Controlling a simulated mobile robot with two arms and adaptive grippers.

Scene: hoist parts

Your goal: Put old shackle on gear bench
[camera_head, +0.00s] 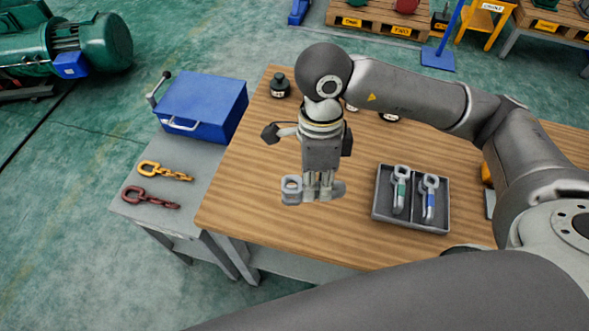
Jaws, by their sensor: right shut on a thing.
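My right gripper (319,190) points down over the wooden-topped bench (270,230), near its front left part. It is shut on a grey shackle (291,190), whose rounded end sticks out to the left of the fingers. The fingers hide the middle of the shackle. I cannot tell whether it touches the bench top. Two more shackles, one with a green mark (399,190) and one with a blue mark (429,198), lie in a grey tray (410,225) to the right. My left gripper is not in view.
A lower grey table (190,215) on the left holds a blue toolbox (203,105), a yellow chain (165,171) and a dark red chain (150,197). Dark weights (280,85) stand at the bench's back. The grey table is bare between chains and toolbox.

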